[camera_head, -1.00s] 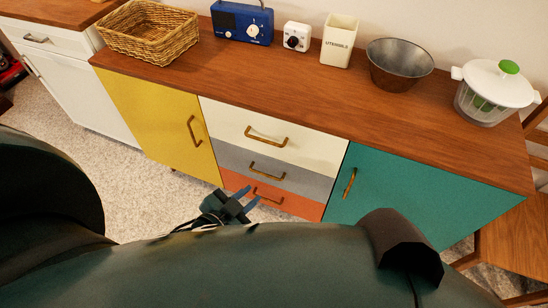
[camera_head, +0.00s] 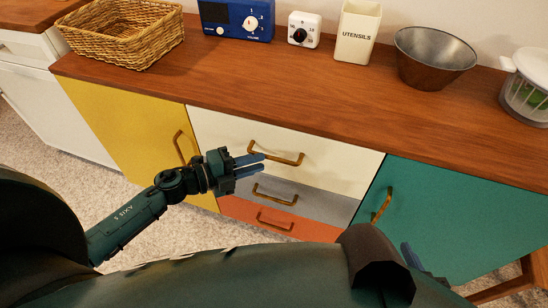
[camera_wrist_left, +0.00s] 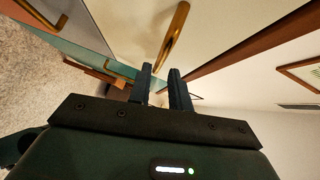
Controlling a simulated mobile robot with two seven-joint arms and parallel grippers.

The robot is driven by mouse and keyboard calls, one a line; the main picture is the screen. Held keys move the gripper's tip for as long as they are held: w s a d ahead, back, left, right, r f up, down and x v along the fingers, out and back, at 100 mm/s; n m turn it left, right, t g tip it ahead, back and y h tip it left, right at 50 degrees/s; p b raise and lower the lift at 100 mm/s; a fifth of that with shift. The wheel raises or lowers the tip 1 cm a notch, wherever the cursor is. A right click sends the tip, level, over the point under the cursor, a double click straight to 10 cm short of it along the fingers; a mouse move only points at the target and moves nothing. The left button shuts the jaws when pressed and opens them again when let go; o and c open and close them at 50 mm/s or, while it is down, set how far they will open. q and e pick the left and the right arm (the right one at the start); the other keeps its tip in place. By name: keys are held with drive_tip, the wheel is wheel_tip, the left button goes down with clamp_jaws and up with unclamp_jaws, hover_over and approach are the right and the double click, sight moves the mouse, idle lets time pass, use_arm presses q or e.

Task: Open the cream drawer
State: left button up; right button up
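The cream drawer (camera_head: 345,165) is the top one in the middle stack of the hutch, and its front looks flush and shut. Its brass handle (camera_head: 283,157) runs across the front. My left gripper (camera_head: 262,164) is at the left end of this handle, fingers pointing right. In the left wrist view, the handle (camera_wrist_left: 174,38) stands just beyond the fingertips. The two fingers (camera_wrist_left: 161,70) are apart with nothing between them. Part of what looks like my right gripper (camera_head: 412,256) shows at the lower right, mostly hidden by my body.
Grey (camera_head: 320,201) and orange (camera_head: 312,230) drawers sit below. A yellow door (camera_head: 130,130) is on the left, a teal door (camera_head: 450,210) on the right. The wooden top holds a basket (camera_head: 120,35), radio, timer, utensil holder, metal bowl (camera_head: 435,60) and salad spinner.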

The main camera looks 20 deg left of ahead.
sight(271, 159)
use_arm(q)
drive_tip(key=x, duration=0.5)
drive_tip(key=shift+w+d+f, duration=0.1)
drive_tip(key=shift+w+d, duration=0.1)
drive_tip(key=shift+w, duration=0.1)
drive_tip(key=shift+c, duration=0.3)
clamp_jaws()
